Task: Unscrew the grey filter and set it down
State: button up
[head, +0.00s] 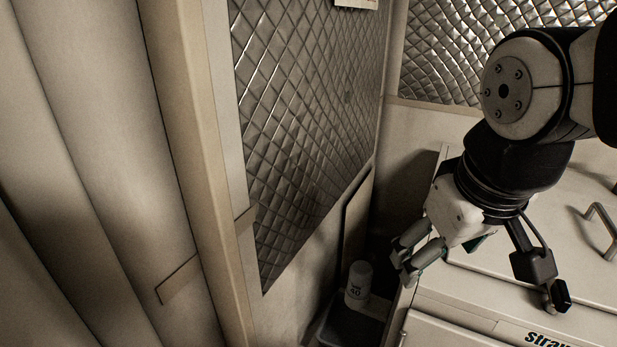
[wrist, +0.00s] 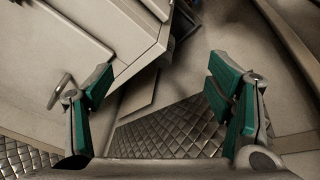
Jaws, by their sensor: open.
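A pale grey can-shaped filter (head: 357,284) marked "40" shows low in the middle of the head view. It looks upright in the dark gap left of the white cabinet; I cannot tell what it is fixed to. My gripper (head: 482,286) is open and empty, to the right of the filter and over the cabinet's edge. In the wrist view the green-padded fingers of my gripper (wrist: 160,75) stand wide apart with nothing between them.
The white cabinet (head: 470,292) with a bar handle (head: 601,232) fills the lower right. A dark bin-like thing (head: 338,325) lies below the filter. Quilted metal panels (head: 300,110) cover the walls behind. A beige post (head: 190,130) and rounded pale panels stand at left.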

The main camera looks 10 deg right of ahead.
jog(key=w+f+n+g, duration=0.2)
jog(key=w+f+n, duration=0.15)
jog(key=w, duration=0.55)
jog(key=n+g, duration=0.2)
jog(key=n, duration=0.6)
send_over(359, 281)
jog(key=w+d, duration=0.1)
jog(key=w, duration=0.2)
jog(key=shift+y, duration=0.4)
notch_tip(359, 281, down, 17)
jog(key=shift+s+r+b, duration=0.1)
jog(key=shift+b, duration=0.35)
notch_tip(359, 281, down, 14)
jog(key=shift+r, duration=0.1)
jog(key=c, duration=1.5)
jog(key=o, duration=1.4)
jog(key=shift+m, duration=0.25)
